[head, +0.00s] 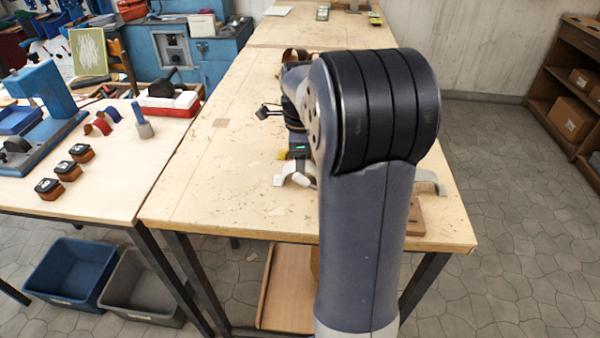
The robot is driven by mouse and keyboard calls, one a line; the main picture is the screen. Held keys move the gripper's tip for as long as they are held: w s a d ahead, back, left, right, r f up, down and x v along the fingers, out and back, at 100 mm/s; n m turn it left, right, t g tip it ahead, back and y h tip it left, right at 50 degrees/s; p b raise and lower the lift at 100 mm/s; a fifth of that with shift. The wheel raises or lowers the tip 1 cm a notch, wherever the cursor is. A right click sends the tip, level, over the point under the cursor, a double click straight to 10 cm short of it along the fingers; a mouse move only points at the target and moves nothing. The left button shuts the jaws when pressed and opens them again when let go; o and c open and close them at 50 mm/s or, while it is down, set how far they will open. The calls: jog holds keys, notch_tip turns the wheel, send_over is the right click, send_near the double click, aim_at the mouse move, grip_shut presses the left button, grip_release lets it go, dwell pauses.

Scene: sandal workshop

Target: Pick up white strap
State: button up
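A white strap (295,175) appears as a curved pale band on the wooden table, just left of my arm. My gripper (299,160) is over the table at this strap, partly behind my own arm. The fingertips are too small and too covered to tell whether they are apart or closed, or whether they touch the strap. A second pale curved piece (430,181) shows on the right of my arm; its other end is hidden, and I cannot tell what it is.
A brown wooden block (416,217) lies near the table's front right. A brown strap (294,55) stands farther back. The left table (105,180) holds brushes and a blue press (45,95). The table's left half is mostly clear. Bins (72,272) sit below.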

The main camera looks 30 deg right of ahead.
jog(key=c, duration=0.8)
